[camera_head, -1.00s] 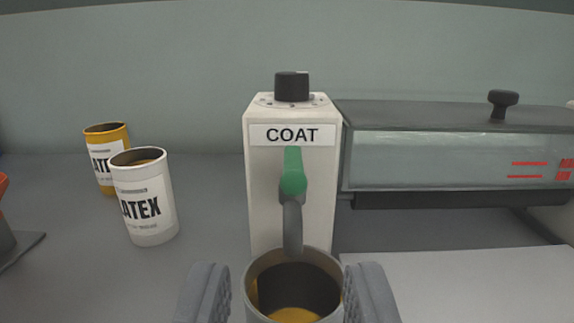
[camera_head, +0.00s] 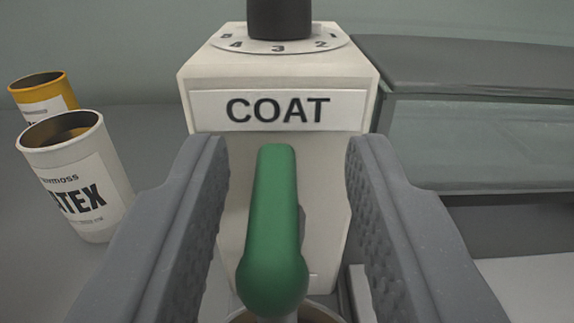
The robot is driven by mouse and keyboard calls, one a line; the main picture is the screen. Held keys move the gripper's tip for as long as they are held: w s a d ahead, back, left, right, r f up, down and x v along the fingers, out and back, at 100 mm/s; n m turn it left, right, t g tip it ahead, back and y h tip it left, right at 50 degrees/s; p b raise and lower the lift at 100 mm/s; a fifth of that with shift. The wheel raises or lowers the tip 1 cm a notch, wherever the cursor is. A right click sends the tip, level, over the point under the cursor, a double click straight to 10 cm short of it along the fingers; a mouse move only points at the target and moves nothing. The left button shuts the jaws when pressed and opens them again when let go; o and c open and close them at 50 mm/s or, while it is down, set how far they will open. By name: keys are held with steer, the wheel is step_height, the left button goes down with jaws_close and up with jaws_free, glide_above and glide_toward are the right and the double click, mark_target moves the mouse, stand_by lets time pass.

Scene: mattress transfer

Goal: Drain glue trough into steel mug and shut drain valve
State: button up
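The green valve handle (camera_head: 273,225) stands upright on the front of the white COAT box (camera_head: 205,160). My gripper (camera_head: 288,150) is open, with one finger on each side of the handle and a visible gap on both sides. The handle hides the grey spout. A small part of the steel mug's rim (camera_head: 240,316) shows at the bottom edge below the handle; the mug's contents are out of view. The glue trough (camera_head: 470,145), with clear grey walls and a dark lid, sits to the right of the box.
A white LATEX can (camera_head: 78,175) and a yellow can (camera_head: 45,92) stand at the left. A black knob (camera_head: 279,18) with a numbered dial tops the box. A pale flat surface (camera_head: 525,285) lies at the lower right.

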steer(key=shift+a, duration=0.15)
jaws_close()
steer(key=shift+y, duration=0.3)
steer(key=shift+w+d+n+g+y+p, duration=0.45)
steer(key=shift+n+g+y+p, duration=0.55)
steer(key=shift+n+g+y, duration=1.4)
steer(key=shift+w+d+n+g+y+p, duration=0.4)
steer(key=shift+n+g+y+p, duration=0.6)
steer(key=shift+n+g+y, duration=1.35)
steer(key=shift+w+d+n+g+y+p, duration=0.25)
steer(key=shift+d+n+g+y+p, duration=0.75)
steer(key=shift+n+y, duration=2.05)
steer(key=shift+a+r+g+y, duration=0.1)
steer(key=shift+a+g+y, duration=0.15)
steer(key=shift+g, duration=0.3)
steer(key=shift+a+g+y, duration=0.15)
steer(key=shift+g+y, duration=0.2)
steer(key=shift+g, duration=0.15)
jaws_free()
